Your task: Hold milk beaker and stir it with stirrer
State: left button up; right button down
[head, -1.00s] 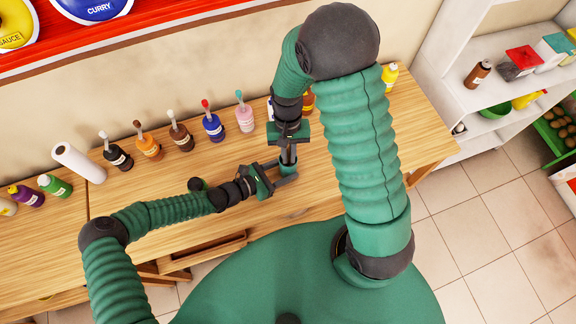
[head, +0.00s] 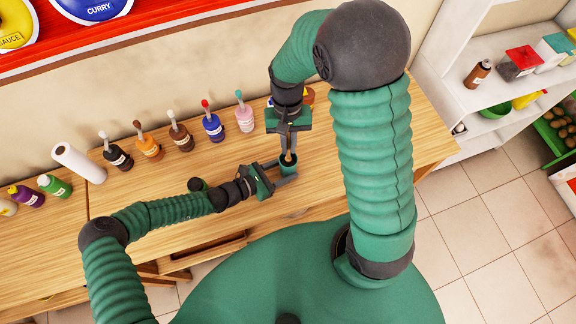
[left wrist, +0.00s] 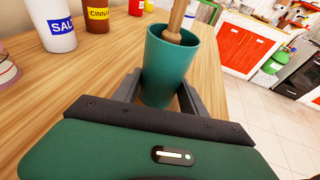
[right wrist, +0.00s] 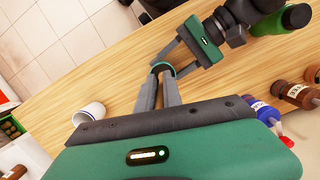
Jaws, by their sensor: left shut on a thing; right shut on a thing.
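The milk beaker is a green cup (left wrist: 165,70), standing upright between the fingers of my left gripper (head: 286,172). The gripper is shut on it. The beaker's rim also shows in the head view (head: 288,159) and the right wrist view (right wrist: 161,66). The stirrer is a wooden stick (left wrist: 176,20); its lower end is inside the beaker, leaning slightly in the left wrist view. My right gripper (head: 288,150) is above the beaker, shut on the stirrer. The stirrer's upper part is hidden by the gripper, and the beaker's contents cannot be made out.
Several pump bottles, including a blue one (head: 213,127) and a pink one (head: 244,118), line the wall side of the wooden counter (head: 180,190). A salt bottle (left wrist: 52,25) stands near the beaker. Shelves stand at right.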

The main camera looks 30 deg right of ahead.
aim_at(289, 136)
jog(key=shift+r, duration=2.5)
pick_arm(q)
jog(key=o, duration=1.5)
jog(key=shift+c, duration=0.2)
